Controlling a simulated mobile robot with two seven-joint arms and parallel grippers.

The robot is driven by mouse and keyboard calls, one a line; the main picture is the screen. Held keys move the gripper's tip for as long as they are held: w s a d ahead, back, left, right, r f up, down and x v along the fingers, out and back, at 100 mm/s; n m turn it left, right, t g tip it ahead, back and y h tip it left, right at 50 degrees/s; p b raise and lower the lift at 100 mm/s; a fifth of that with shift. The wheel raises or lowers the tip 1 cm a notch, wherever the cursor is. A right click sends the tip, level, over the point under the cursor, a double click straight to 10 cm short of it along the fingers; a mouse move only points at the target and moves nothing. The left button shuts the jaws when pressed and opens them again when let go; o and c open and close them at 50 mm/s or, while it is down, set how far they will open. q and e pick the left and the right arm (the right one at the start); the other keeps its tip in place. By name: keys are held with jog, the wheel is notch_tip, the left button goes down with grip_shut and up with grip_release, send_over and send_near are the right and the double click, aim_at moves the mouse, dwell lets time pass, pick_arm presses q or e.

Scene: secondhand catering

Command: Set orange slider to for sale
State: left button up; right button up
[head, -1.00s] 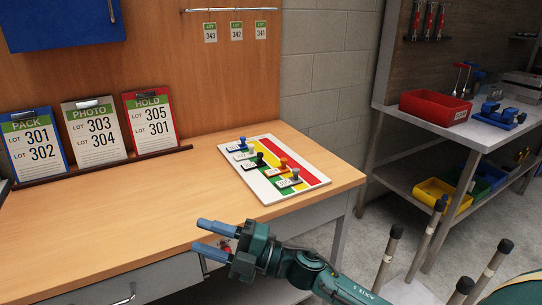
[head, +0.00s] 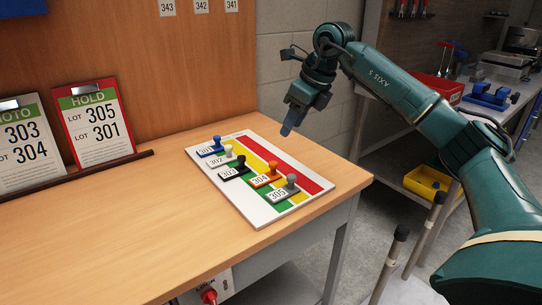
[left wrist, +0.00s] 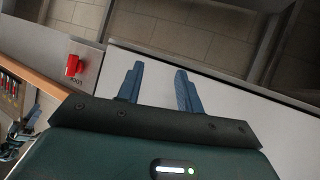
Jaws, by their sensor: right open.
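The orange slider (head: 274,170), with tag 304, sits on a white board (head: 225,187) lying on the wooden table. It is around the green and yellow bands; its exact band is hard to tell. The board's red band (head: 309,180) runs along the right. My right gripper (head: 292,122) hangs in the air above and beyond the board's right side, blue fingers pointing down, open, clear of the slider. My left gripper shows only in the left wrist view (left wrist: 160,88), its two blue fingers apart with nothing between them.
Blue (head: 217,145), grey (head: 228,152), black (head: 237,168) and another grey slider (head: 291,185) sit beside the orange one. Lot signs (head: 92,121) stand at the back left. The table's front left is clear. A red knob (left wrist: 74,65) shows in the left wrist view.

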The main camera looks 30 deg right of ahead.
aim_at(273, 163)
jog(key=x, duration=1.2)
jog(key=shift+s+a, duration=0.1)
jog(key=shift+s, duration=0.1)
grip_shut()
jog(key=shift+a, duration=0.1)
